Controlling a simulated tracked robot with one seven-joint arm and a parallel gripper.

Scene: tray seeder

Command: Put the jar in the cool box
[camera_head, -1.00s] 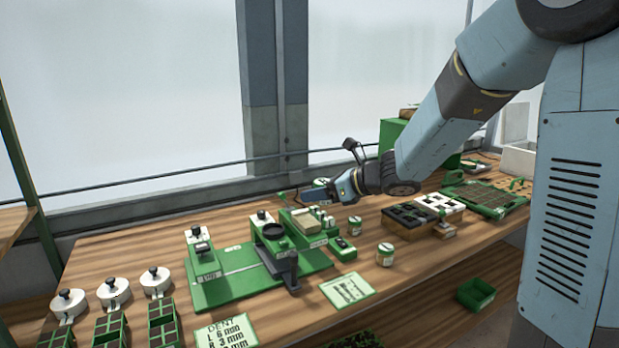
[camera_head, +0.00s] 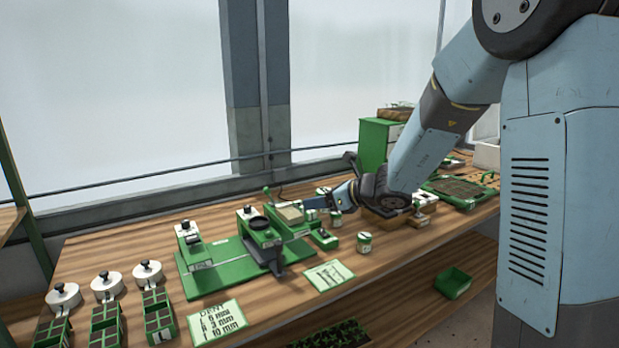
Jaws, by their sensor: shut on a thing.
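My gripper (camera_head: 314,202) is low over the middle of the bench, pointing left, seen small and from the side. It is shut on what appears to be a small white and green jar (camera_head: 322,190), whose outline is partly hidden by the fingers. Two similar jars stand upright on the bench: one (camera_head: 336,219) just below the gripper, the other (camera_head: 364,244) nearer the front. I cannot tell for sure which container is the cool box. An open white box (camera_head: 486,154) stands at the far right, partly hidden by my arm.
A green seeder machine (camera_head: 217,278) stands left of the gripper. A green cabinet (camera_head: 373,142) stands at the back. A green bin (camera_head: 453,283) is below.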

